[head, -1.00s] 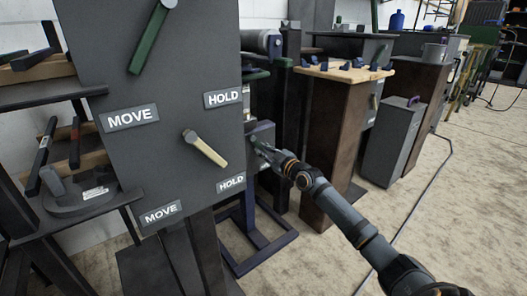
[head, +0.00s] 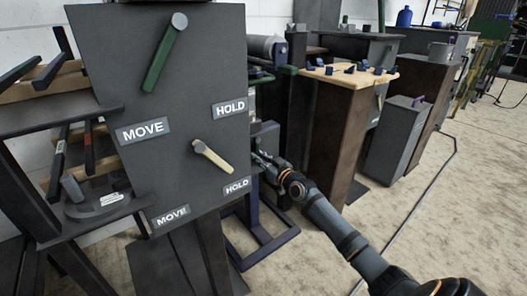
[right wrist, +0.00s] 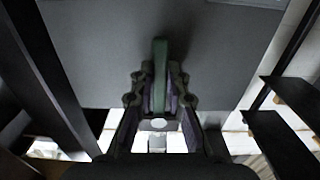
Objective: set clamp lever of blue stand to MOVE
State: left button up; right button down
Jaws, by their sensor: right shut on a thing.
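The blue stand (head: 270,246) shows its dark blue base frame in the head view, behind the right edge of a big grey panel (head: 120,85). My right gripper (head: 262,160) is at the stand's upper part, just past that edge, and its fingertips are hard to make out there. In the right wrist view my right gripper (right wrist: 158,92) is shut on a green lever (right wrist: 159,66), one finger on each side, in front of a grey plate (right wrist: 110,50). No MOVE or HOLD label shows beside this lever. My left gripper is not in view.
The big panel carries a green lever (head: 164,55), a beige lever (head: 213,157) and MOVE and HOLD labels. A brown pedestal (head: 330,130) with a wooden top stands right of my arm. Free floor (head: 450,230) lies at the right.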

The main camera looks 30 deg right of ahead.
jog(key=shift+s+a+r+m+p, duration=0.1)
jog(key=shift+a+r+m+p, duration=0.1)
jog(key=shift+a+m+p, duration=0.75)
jog(key=shift+s+a+r+m+p, duration=0.1)
jog(key=shift+a+r+m+p, duration=0.2)
jog(key=shift+m+p, duration=0.75)
jog(key=shift+a+r+m+p, duration=0.1)
jog(key=shift+a+m+p, duration=0.45)
jog(key=shift+m, duration=0.95)
jog(key=shift+a, duration=0.2)
jog(key=c, duration=1.3)
grip_release()
